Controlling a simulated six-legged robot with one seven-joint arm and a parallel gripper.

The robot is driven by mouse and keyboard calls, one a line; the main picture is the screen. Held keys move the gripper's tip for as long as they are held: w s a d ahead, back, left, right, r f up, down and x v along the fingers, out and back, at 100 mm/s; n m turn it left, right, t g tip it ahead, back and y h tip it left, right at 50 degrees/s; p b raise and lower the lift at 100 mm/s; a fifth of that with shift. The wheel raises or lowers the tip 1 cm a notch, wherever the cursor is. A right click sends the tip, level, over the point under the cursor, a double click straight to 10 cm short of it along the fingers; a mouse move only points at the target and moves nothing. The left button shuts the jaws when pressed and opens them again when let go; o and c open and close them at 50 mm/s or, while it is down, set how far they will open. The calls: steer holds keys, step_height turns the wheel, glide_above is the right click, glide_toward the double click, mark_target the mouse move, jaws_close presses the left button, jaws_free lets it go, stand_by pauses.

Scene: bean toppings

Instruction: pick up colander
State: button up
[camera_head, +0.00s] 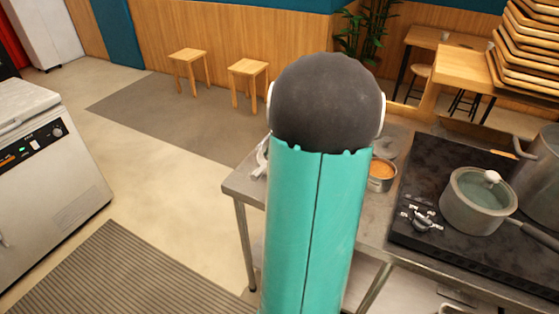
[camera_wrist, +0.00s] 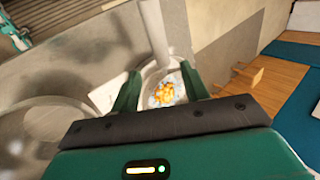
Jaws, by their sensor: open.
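My gripper (camera_wrist: 160,72) is open in the wrist view, with one green finger on each side. Between and beyond the fingers is a small round pale vessel (camera_wrist: 150,76) with orange-yellow bits inside. A thick pale grey bar (camera_wrist: 152,30) runs up from beside it; I take these for the colander and its handle, but cannot be sure. I cannot tell whether the fingers touch it. In the head view my own green arm hides the gripper, and only a whitish piece (camera_head: 262,156) shows left of the arm on the counter.
The metal counter (camera_head: 240,187) holds a round tin of orange food (camera_head: 381,174) and a black stove (camera_head: 440,240) with a lidded pot (camera_head: 478,200). A large round grey rim (camera_wrist: 45,110) fills the wrist view's left.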

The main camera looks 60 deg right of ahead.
mark_target(266, 163)
steer(key=x, duration=0.6)
steer(key=shift+w+a+f, duration=0.1)
steer(key=shift+w+a, duration=0.2)
jaws_close()
steer(key=shift+r, duration=0.55)
step_height(266, 163, up, 2)
steer(key=shift+r, duration=0.15)
steer(key=s+a+r, duration=0.9)
steer(key=a, duration=0.1)
steer(key=shift+a+r, duration=0.35)
steer(key=shift+a, duration=0.05)
